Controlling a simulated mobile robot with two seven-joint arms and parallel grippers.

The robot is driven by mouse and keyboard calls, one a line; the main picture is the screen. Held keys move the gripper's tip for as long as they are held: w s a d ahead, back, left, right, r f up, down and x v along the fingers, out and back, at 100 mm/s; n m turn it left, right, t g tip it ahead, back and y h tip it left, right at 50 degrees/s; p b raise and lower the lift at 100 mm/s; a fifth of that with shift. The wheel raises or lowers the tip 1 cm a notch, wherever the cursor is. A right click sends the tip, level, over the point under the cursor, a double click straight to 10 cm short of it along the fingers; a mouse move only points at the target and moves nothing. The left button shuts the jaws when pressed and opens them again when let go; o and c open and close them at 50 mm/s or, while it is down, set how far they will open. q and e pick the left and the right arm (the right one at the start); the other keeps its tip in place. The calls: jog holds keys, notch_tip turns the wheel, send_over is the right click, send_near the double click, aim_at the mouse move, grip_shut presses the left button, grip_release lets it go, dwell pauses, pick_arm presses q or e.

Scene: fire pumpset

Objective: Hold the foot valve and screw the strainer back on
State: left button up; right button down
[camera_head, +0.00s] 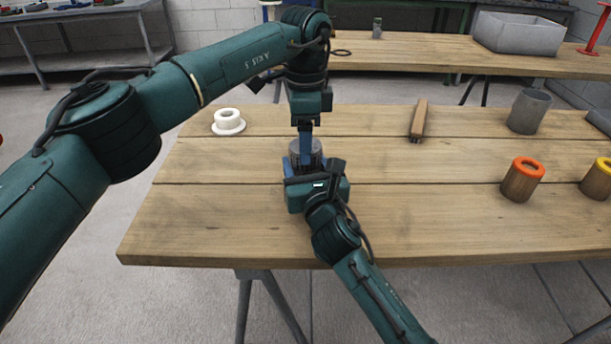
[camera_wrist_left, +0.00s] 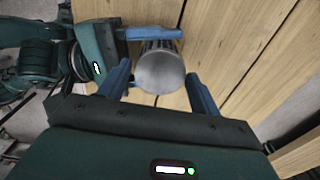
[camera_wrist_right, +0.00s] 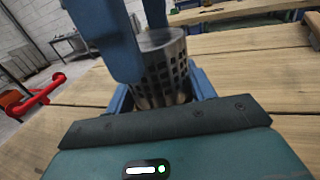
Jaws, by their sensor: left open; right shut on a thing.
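The strainer (camera_wrist_right: 165,76) is a grey metal cylinder with perforated sides, upright above the table. Its round, plain end (camera_wrist_left: 160,70) faces up in the left wrist view. My left gripper (camera_head: 305,146) points down from above, open, with its fingertips on either side of the strainer's upper end. My right gripper (camera_head: 303,168) comes in from the front, low down, shut around the lower part of this assembly. The foot valve is mostly hidden behind the right gripper's body. I cannot see the joint between valve and strainer.
On the wooden table (camera_head: 220,220) stand a white flanged ring (camera_head: 229,122) at left, a wooden block (camera_head: 419,120), a grey cup (camera_head: 529,111), and orange-topped (camera_head: 522,182) and yellow-topped (camera_head: 598,180) cylinders at right. The table's front left is clear.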

pick_arm(q)
jog(key=shift+f, duration=2.2)
jog(key=c, duration=0.7)
jog(key=o, duration=1)
jog(key=shift+r, duration=0.15)
notch_tip(320, 180, up, 4)
jog(key=shift+r, duration=0.2)
jog(key=shift+c, duration=0.5)
